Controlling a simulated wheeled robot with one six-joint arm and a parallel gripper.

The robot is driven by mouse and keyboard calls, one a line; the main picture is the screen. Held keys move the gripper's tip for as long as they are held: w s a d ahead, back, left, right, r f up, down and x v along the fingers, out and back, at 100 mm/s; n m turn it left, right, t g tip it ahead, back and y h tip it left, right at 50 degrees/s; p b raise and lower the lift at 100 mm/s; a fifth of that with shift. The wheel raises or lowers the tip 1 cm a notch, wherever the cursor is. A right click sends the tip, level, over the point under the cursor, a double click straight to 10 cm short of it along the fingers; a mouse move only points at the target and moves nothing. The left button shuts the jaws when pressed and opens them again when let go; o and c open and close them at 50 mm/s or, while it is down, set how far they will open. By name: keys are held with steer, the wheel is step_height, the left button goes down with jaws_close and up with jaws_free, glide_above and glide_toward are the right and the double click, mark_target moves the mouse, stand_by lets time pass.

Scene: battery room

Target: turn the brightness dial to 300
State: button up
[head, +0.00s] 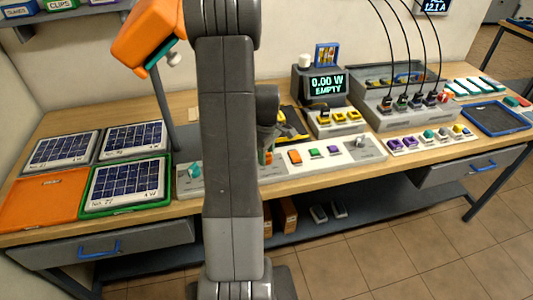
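A long white control panel (330,154) lies along the front of the bench. A teal knob (194,170) stands at its left end and a grey knob (360,142) near its right end. I cannot read which one is the brightness dial, nor any scale or setting. My gripper (266,147) is over the middle part of the panel, just right of my arm. It is mostly hidden behind my arm, and its fingers are too small to tell apart. It is to the right of the teal knob and left of the grey knob.
An orange lamp (148,35) hangs at upper left over framed solar panels (125,184). A display (327,84) reads "0.00 W EMPTY". A grey unit (398,112) with black cables stands at right. Coloured buttons (314,152) sit on the panel. My arm blocks the centre.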

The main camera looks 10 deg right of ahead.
steer(key=c, duration=0.4)
steer(key=m+b, duration=0.2)
steer(key=m, duration=0.3)
steer(key=m+b, duration=0.1)
steer(key=m, duration=0.5)
steer(key=shift+m+b, duration=0.35)
steer(key=shift+m, duration=0.05)
steer(key=m+b, duration=0.1)
steer(key=m, duration=1)
steer(key=shift+m, duration=0.4)
